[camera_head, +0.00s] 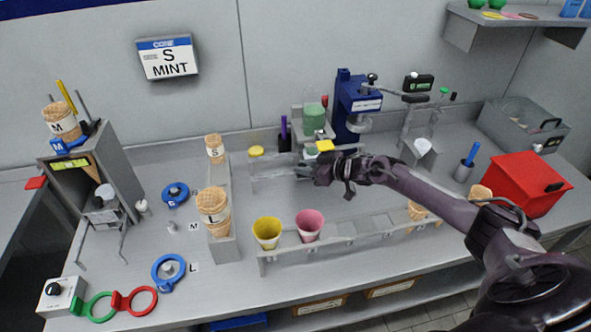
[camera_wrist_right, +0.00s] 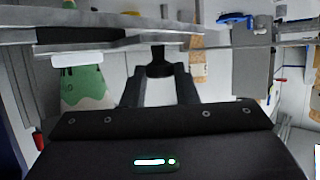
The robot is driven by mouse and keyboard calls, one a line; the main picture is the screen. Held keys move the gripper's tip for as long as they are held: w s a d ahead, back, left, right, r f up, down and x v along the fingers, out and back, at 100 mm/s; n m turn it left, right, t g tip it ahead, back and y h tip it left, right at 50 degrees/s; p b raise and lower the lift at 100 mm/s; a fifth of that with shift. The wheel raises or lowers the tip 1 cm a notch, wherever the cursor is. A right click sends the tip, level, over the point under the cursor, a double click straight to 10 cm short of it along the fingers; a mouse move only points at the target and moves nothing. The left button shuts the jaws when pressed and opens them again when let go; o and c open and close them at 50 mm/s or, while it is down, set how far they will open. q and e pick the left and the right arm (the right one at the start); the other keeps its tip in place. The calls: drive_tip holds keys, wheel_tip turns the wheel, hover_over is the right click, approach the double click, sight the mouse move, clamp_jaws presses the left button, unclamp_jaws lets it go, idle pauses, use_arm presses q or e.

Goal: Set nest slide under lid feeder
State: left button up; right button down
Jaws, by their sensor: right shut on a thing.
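My right gripper (camera_head: 308,173) reaches in from the right and is shut at the low grey slide rail (camera_head: 275,181) behind the cups. In the right wrist view its fingers (camera_wrist_right: 160,92) close around a small dark knob (camera_wrist_right: 160,66), which looks like the nest slide's handle. Yellow caps stand at the rail's left (camera_head: 256,151) and right (camera_head: 325,146) ends. Behind it stands a unit with a green tub (camera_head: 314,117), and to its right a blue press-like machine (camera_head: 357,105). I cannot tell for sure which of these is the lid feeder. My left gripper is out of view.
A yellow cup (camera_head: 267,232) and a pink cup (camera_head: 309,224) sit in the front rack (camera_head: 345,238). Cones marked S (camera_head: 215,148) and L (camera_head: 213,209) stand left of the rail. A red box (camera_head: 517,183) is on the right.

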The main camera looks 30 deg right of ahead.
drive_tip(key=c, duration=1.1)
unclamp_jaws()
drive_tip(key=shift+c, duration=0.2)
drive_tip(key=shift+s+d+r, duration=0.15)
drive_tip(key=shift+s+d, duration=0.15)
drive_tip(key=shift+s, duration=0.2)
drive_tip(key=b+v, duration=0.1)
drive_tip(key=v, duration=0.5)
drive_tip(key=shift+s+r, duration=0.25)
drive_tip(key=shift+s, duration=0.05)
drive_tip(key=shift+d, duration=0.1)
